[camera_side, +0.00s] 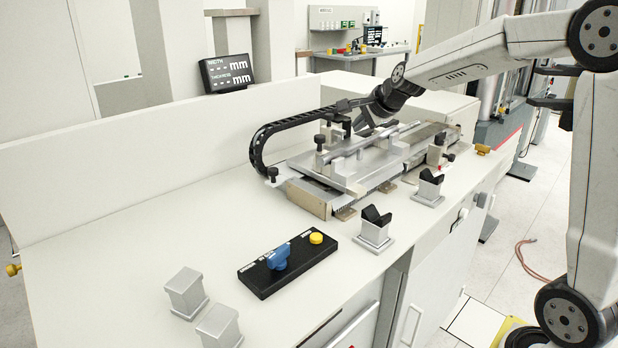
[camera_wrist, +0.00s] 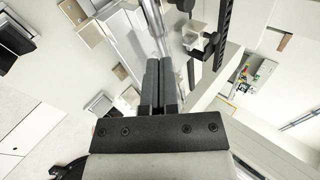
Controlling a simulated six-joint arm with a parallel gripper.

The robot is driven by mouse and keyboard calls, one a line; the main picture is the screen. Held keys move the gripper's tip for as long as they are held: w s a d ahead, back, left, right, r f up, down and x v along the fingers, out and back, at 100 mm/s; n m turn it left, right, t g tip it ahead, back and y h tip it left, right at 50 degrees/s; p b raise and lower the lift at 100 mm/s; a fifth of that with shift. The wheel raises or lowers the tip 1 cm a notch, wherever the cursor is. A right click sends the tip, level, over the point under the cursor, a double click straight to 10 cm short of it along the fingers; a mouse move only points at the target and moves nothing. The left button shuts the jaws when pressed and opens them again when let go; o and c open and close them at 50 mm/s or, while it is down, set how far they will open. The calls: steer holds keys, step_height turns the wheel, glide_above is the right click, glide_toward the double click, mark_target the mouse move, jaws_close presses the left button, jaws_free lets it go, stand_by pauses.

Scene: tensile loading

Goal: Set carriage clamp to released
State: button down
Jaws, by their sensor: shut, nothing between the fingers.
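A metal carriage (camera_side: 350,172) sits on a long slide on the bench in the side view. Several black knobs stand on and around it, including one at its left end (camera_side: 272,172) and one near its middle (camera_side: 320,140). I cannot tell which of these is the carriage clamp, or its setting. A black control box (camera_side: 290,262) in front carries a blue handle (camera_side: 278,256) and a yellow button (camera_side: 316,238); its lettering is unreadable. My gripper (camera_side: 362,116) is above the back of the carriage. In the wrist view its fingers (camera_wrist: 161,65) are together and empty.
A black cable chain (camera_side: 262,145) curves behind the carriage. Metal blocks with black V-shaped tops (camera_side: 375,228) stand along the front edge, and plain metal blocks (camera_side: 186,293) at the front left. A display (camera_side: 227,73) stands behind the low wall. The left bench top is clear.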

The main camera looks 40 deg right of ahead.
mark_target(317, 137)
steer(key=shift+w+f, duration=0.1)
steer(key=x, duration=0.9)
steer(key=shift+w+f, duration=0.15)
steer(key=shift+w+d+f, duration=0.1)
steer(key=shift+w+f, duration=0.05)
steer(key=shift+w, duration=0.2)
steer(key=shift+w+d, duration=0.15)
steer(key=shift+w, duration=0.7)
steer(key=shift+w+d, duration=0.1)
steer(key=shift+w, duration=0.75)
steer(key=shift+w, duration=0.2)
steer(key=shift+w, duration=1.9)
steer(key=shift+s+a, duration=0.1)
